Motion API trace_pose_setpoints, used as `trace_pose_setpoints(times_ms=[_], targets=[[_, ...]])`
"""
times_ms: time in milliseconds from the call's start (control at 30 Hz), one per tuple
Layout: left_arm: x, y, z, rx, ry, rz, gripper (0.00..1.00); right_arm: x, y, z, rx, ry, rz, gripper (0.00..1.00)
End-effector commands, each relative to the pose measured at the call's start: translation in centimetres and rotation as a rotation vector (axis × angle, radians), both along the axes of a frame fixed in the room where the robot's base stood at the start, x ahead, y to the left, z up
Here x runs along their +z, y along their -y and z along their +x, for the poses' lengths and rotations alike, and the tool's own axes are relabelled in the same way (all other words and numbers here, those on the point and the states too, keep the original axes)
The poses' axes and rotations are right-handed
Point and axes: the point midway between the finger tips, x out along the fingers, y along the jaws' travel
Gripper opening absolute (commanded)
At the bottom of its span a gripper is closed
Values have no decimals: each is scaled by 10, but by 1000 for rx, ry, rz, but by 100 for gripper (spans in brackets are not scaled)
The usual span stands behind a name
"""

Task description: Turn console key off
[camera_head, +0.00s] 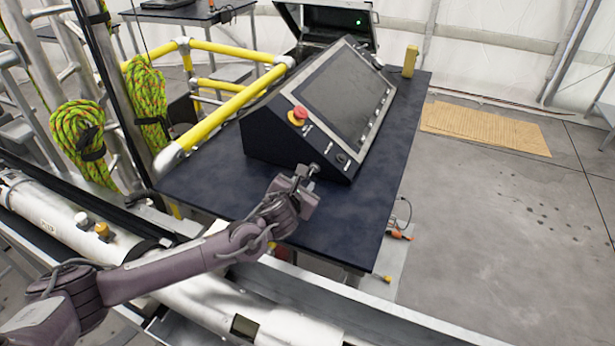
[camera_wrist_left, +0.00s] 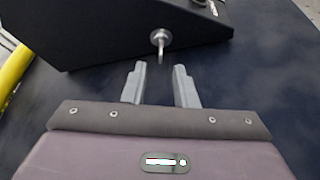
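The black console (camera_head: 325,100) stands on a dark table, its sloped face with a large dark screen and a red stop button (camera_head: 298,115). The console key (camera_wrist_left: 159,40) sticks out of the console's near side in the left wrist view, with a round metal collar and a thin shank. In the head view it is small, near the console's lower edge (camera_head: 314,168). My left gripper (camera_wrist_left: 160,84) is open, its two fingers apart just short of the key, with the key lined up between them and nothing held. My right gripper is not in view.
The dark table top (camera_head: 215,190) is clear around the console's near side. A yellow railing (camera_head: 225,108) runs along the left, with green ropes (camera_head: 147,100) hanging beyond. An open case (camera_head: 335,20) stands behind the console, and a yellow object (camera_head: 410,62) at the far right corner.

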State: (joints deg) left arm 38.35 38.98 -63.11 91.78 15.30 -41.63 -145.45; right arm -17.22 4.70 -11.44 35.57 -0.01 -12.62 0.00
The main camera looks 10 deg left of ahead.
Motion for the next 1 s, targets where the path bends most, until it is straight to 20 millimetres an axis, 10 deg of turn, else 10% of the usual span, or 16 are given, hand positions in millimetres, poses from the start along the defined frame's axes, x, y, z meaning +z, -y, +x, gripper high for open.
trace_pose_setpoints(times_ms=[733,1000], targets=[[-17,2,44,-1,-1,0,26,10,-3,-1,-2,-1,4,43],[-17,2,44,-1,-1,0,0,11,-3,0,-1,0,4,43]])
